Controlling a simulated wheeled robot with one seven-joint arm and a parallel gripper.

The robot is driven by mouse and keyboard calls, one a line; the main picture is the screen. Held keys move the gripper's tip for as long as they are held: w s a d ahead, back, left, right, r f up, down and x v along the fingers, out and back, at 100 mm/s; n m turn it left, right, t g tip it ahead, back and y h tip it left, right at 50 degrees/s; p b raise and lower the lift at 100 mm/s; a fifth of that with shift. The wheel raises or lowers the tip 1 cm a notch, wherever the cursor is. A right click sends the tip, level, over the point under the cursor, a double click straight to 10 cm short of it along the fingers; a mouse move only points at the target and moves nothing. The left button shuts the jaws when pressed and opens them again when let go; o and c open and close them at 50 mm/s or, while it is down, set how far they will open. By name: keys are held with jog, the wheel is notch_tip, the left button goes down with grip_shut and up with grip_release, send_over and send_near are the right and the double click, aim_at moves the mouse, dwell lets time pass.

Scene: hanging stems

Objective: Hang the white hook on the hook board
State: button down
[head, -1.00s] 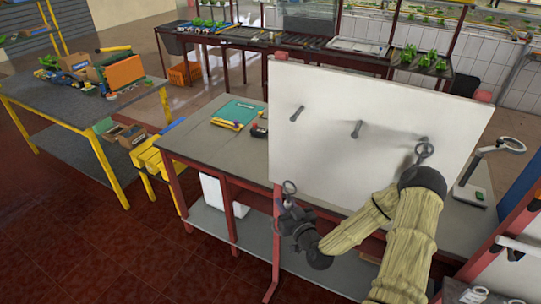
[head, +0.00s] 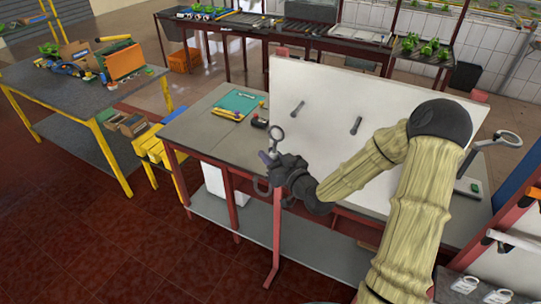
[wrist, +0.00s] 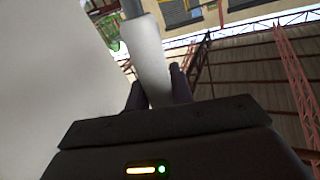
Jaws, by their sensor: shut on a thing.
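The white hook board (head: 310,140) stands upright on the bench, with a dark peg (head: 298,108) at its left and another peg (head: 356,125) near the middle. Its right part is hidden behind my arm. My gripper (head: 276,163) is in front of the board's left edge, apart from the pegs as far as I can tell. It is shut on the white hook (head: 277,133), whose ring end points up and whose curved end shows below the fingers. In the wrist view the pale hook (wrist: 150,60) stands between the two dark fingers (wrist: 155,92), beside the board (wrist: 50,60).
A ring lamp (head: 508,138) stands right of the board. White hooks (head: 465,286) lie at the lower right by a red frame (head: 495,235). A green mat (head: 238,102) lies on the bench (head: 215,135) left of the board. Open floor lies at the left front.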

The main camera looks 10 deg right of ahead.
jog(key=shift+w+d, duration=0.3)
jog(key=shift+d, duration=0.25)
jog(key=shift+w+d+p, duration=0.15)
jog(key=shift+w+p, duration=0.3)
jog(key=shift+w, duration=0.1)
jog(key=w+d, duration=0.1)
jog(key=w+d+p, duration=0.1)
jog(key=w, duration=0.1)
jog(key=shift+w+d, duration=0.2)
jog(key=shift+d, duration=0.15)
jog(key=shift+w+d+b, duration=0.3)
jog(key=shift+w+d, duration=0.5)
jog(key=shift+w, duration=0.15)
dwell(0.5)
jog(key=shift+s, duration=0.15)
